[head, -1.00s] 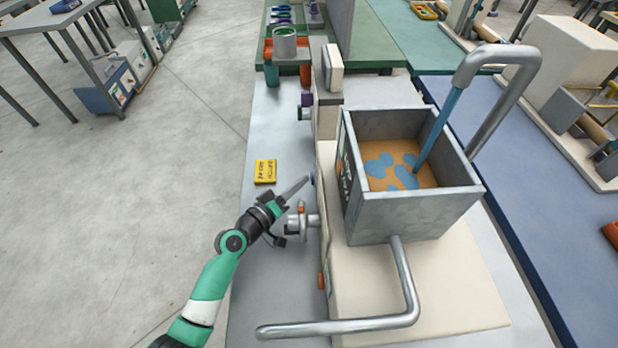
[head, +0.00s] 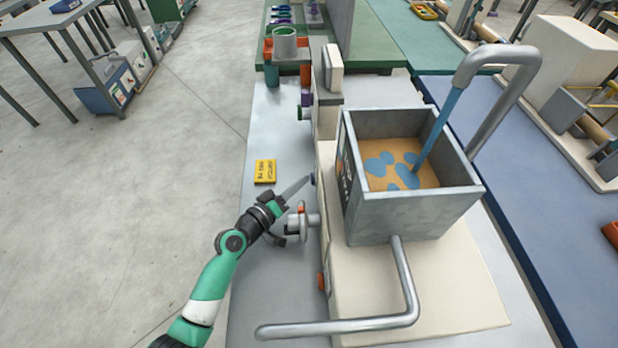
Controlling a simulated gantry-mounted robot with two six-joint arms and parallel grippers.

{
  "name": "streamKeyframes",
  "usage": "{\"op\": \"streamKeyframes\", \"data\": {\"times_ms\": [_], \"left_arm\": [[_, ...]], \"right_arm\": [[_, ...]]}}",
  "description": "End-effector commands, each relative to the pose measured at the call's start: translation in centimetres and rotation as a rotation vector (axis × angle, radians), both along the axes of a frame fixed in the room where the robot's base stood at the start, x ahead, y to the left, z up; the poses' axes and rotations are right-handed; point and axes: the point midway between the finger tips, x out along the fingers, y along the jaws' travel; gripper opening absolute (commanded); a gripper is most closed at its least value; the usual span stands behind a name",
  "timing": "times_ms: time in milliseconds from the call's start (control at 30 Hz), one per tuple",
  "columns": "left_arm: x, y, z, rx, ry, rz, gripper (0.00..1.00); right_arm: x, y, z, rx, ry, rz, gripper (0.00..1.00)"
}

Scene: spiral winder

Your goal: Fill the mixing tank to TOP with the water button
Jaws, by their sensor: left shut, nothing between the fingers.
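The mixing tank (head: 405,224) is an open grey box on a cream machine body. It holds tan liquid (head: 412,171) with several blue patches. A blue stream of water (head: 438,130) falls into it from the curved grey spout (head: 500,56). The level marks on the dark panel (head: 347,175) at the tank's left wall are too small to read. My left gripper (head: 301,184) is shut and empty, its tip at a small blue button (head: 314,180) on the machine's left side; whether it touches is hard to tell. My right gripper is not in view.
A yellow label card (head: 265,171) lies on the grey table (head: 262,240) behind my gripper. A grey valve with an orange part (head: 302,220) sticks out close below my gripper. A bent pipe (head: 340,327) extends at the front.

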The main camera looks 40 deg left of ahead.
Motion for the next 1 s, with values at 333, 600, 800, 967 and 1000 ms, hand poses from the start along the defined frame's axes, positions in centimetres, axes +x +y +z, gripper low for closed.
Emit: {"op": "streamKeyframes", "data": {"times_ms": [333, 600, 800, 967, 1000], "left_arm": [[0.0, -0.1, 0.0, 0.000, 0.000, -0.001, 0.00], [-0.3, 0.3, -0.1, 0.000, 0.000, 0.000, 0.00], [-1.0, 1.2, 0.0, 0.000, -0.001, 0.001, 0.00], [-1.1, 1.3, 0.0, 0.000, 0.000, 0.000, 0.00], [-1.1, 1.3, 0.0, 0.000, 0.000, 0.000, 0.00]], "right_arm": [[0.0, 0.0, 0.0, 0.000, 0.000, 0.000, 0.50], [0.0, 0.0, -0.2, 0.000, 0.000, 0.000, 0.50], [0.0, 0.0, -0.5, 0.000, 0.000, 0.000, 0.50], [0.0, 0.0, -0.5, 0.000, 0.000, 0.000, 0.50], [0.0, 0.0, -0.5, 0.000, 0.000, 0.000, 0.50]]}}
